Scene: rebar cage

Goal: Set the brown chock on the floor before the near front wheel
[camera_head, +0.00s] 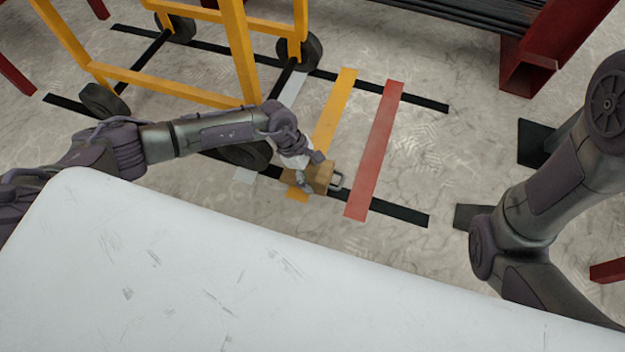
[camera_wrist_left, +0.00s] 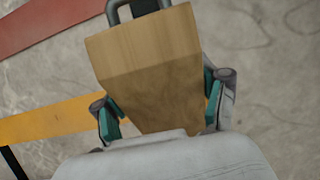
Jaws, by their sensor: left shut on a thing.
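The brown chock (camera_head: 320,176) is a wooden wedge with a dark handle. My left gripper (camera_head: 307,174) is shut on it, just to the right of the near front wheel (camera_head: 246,155) of the yellow cart (camera_head: 180,85). In the left wrist view the chock (camera_wrist_left: 150,65) fills the space between the two teal-padded fingers of the gripper (camera_wrist_left: 162,108), its handle pointing away. I cannot tell whether the chock touches the floor. My right arm shows at the right, but its gripper is out of view.
The floor bears a yellow stripe (camera_head: 335,110), a red stripe (camera_head: 376,150) and black lines (camera_head: 400,213). The far front wheel (camera_head: 300,52) stands behind. A white surface (camera_head: 230,280) covers the foreground. A red steel frame (camera_head: 545,50) stands at the upper right.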

